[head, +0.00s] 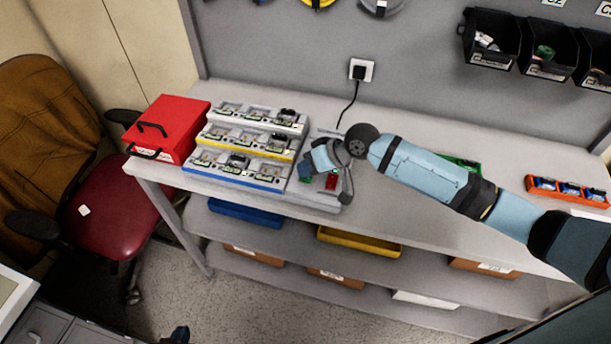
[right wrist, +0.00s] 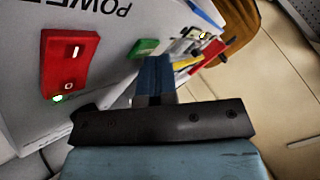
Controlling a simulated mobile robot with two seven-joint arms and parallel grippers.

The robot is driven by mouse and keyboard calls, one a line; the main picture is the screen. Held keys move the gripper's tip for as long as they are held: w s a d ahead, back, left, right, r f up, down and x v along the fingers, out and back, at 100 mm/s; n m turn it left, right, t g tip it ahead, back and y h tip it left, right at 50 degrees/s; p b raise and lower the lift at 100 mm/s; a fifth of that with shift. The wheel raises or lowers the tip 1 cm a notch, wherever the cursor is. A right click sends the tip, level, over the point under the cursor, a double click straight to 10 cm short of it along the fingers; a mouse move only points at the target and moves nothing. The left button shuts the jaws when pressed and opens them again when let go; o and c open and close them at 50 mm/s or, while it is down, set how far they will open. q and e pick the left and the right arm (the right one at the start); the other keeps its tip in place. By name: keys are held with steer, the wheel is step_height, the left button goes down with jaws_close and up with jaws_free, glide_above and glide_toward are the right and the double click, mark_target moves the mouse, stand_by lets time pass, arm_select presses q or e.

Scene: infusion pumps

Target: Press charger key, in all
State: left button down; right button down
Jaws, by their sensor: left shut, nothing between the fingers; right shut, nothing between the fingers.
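The charger (head: 318,200) is a grey sloped unit beside the stepped rack on the bench. It carries a red key (head: 332,181) and a green key (head: 306,180). In the right wrist view, the red key (right wrist: 70,62) has a white mark and a lit green lamp by one end. The green key (right wrist: 143,48) lies just beyond my right fingertips (right wrist: 155,62), and contact cannot be told. My right gripper (head: 307,170) is shut and empty over the charger. A small dark part of my left gripper (head: 179,334) shows at the bottom edge, shut and empty.
The stepped rack (head: 245,145) with white, yellow and blue rows of devices stands left of the charger. A red case (head: 168,125) is further left. A black cable runs from a wall socket (head: 361,70). An orange bin (head: 567,190) sits at the right.

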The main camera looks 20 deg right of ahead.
steer(key=shift+r+p, duration=0.7)
steer(key=shift+p, duration=0.05)
step_height(320, 180, up, 5)
steer(key=p, duration=0.5)
steer(key=shift+r, duration=0.1)
stand_by(0.3)
